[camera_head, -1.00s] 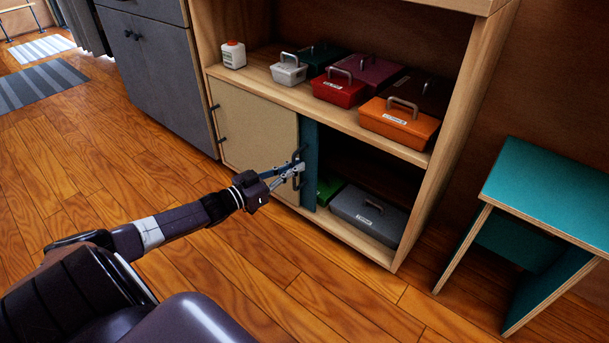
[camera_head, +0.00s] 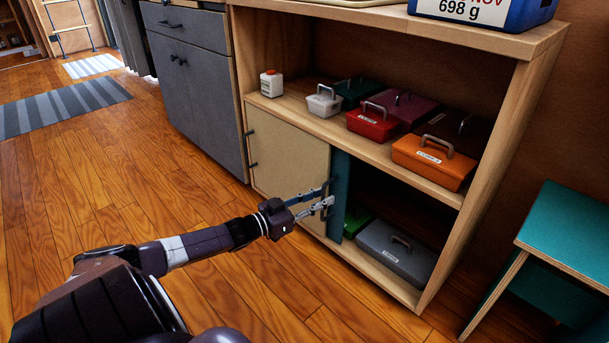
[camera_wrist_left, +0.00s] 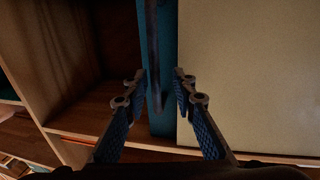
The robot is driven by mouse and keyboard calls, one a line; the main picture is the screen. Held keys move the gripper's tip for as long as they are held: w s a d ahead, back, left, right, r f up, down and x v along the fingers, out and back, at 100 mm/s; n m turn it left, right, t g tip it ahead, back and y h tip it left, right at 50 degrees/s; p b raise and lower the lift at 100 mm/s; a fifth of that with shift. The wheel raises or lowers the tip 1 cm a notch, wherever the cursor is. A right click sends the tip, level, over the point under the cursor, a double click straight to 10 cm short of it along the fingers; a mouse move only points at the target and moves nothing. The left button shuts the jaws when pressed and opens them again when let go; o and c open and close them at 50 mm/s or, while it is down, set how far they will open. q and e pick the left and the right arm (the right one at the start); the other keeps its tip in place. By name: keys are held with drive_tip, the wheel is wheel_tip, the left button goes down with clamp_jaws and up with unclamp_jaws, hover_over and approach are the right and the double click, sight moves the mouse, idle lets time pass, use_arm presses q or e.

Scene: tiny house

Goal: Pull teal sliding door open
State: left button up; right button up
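The teal sliding door (camera_head: 341,190) shows as a narrow upright strip beside the cream door (camera_head: 288,155), most of it hidden behind that door. The lower right cabinet opening is uncovered. The teal door also shows in the left wrist view (camera_wrist_left: 168,50), with its dark vertical handle (camera_wrist_left: 155,85). My left gripper (camera_head: 330,196) is open at the teal door's edge. In the wrist view, the fingers of my left gripper (camera_wrist_left: 160,78) are apart on both sides of the handle; contact is not clear. My right gripper is out of view.
Inside the lower opening are a grey toolbox (camera_head: 397,252) and a green box (camera_head: 357,224). Several boxes, including an orange toolbox (camera_head: 433,162), stand on the shelf above. A teal stool (camera_head: 570,230) stands at right. The wooden floor (camera_head: 140,190) at left is clear.

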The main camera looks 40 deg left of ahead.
use_arm(q)
drive_tip(key=v, duration=1.1)
drive_tip(key=shift+s, duration=0.25)
drive_tip(key=shift+a, duration=0.1)
